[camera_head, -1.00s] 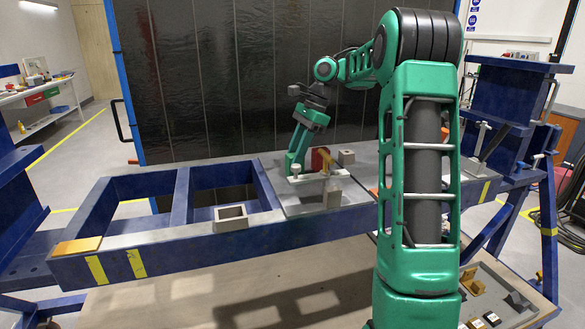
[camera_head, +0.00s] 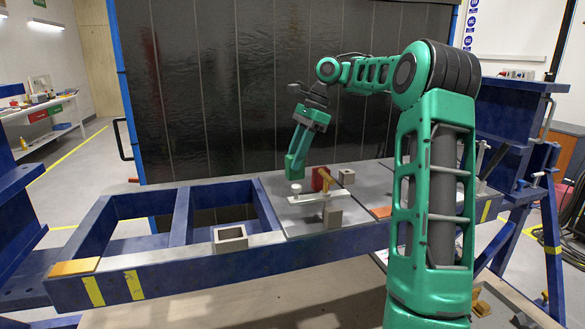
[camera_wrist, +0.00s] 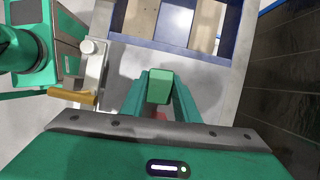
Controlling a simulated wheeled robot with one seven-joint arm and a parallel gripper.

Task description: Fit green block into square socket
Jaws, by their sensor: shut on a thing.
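My gripper (camera_head: 293,176) points down above the grey plate, just behind the white clamp bar. In the wrist view my gripper (camera_wrist: 160,92) is shut on the green block (camera_wrist: 160,84), whose square end shows between the fingers. In the head view the block cannot be told apart from the green fingers. A grey square frame with an open top, seemingly the square socket (camera_head: 230,243), sits on the blue bench's front rail, left of and nearer than my gripper.
A clamp with a white bar (camera_head: 318,197), white knob (camera_head: 296,187) and orange lever (camera_head: 324,173) stands close to my gripper, with a red block (camera_head: 317,179) behind it. The blue bench frame (camera_head: 180,215) has open bays at left. A dark panel (camera_head: 240,90) stands behind.

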